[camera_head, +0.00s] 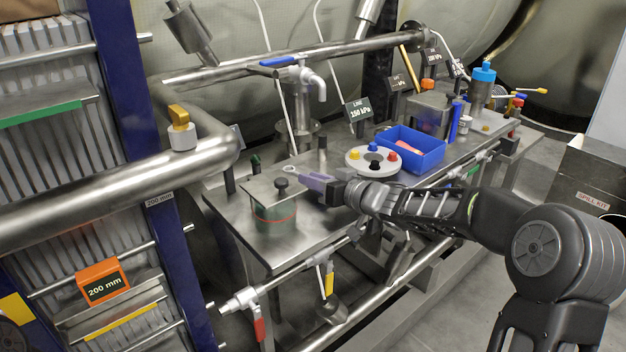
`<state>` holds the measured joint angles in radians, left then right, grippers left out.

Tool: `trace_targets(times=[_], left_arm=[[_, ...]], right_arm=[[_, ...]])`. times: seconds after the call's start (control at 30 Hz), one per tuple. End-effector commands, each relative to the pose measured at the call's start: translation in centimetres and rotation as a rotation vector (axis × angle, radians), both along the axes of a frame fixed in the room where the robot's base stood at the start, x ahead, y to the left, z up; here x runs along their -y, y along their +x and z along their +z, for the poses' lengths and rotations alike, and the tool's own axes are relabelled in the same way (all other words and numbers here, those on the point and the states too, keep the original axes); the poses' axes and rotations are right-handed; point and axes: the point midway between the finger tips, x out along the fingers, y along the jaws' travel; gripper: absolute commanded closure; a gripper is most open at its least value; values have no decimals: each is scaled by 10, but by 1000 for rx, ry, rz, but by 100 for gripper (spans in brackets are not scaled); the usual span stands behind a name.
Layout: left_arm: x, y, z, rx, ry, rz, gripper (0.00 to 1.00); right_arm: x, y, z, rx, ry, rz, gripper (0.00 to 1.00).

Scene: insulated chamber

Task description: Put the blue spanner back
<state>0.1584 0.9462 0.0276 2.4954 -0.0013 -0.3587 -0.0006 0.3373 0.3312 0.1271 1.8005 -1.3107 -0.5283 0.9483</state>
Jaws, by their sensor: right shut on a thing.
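My right gripper (325,187) reaches in from the right over the metal bench and is shut on the blue spanner (312,179). The spanner's bluish-purple handle shows at the jaws, and its pale ring end (289,169) points left and away. It is held near the small lidded green pot (274,212) with a black knob. I cannot tell whether the spanner touches anything below. Part of the handle is hidden by the jaws. My left gripper is not in view.
A round white plate with coloured knobs (355,166) and a blue tray (431,160) holding a pink item stand behind and right of the gripper. A valve with a blue handle (283,62) rises behind. A thick pipe (90,205) crosses at left. The bench front left (262,250) is bare.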

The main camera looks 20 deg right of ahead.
Motion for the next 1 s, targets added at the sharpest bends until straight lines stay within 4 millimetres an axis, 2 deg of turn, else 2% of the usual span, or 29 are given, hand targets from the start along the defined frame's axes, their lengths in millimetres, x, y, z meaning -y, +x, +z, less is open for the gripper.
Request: trace_targets(times=[0.57, 0.6, 0.9, 1.0], left_arm=[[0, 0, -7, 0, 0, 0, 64], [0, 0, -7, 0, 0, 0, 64], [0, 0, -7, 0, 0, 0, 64], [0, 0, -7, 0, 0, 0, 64]], right_arm=[[0, 0, -12, 0, 0, 1, 100], [0, 0, -11, 1, 1, 1, 78], [0, 0, -11, -1, -1, -1, 54], [1, 0, -12, -2, 0, -2, 54]])
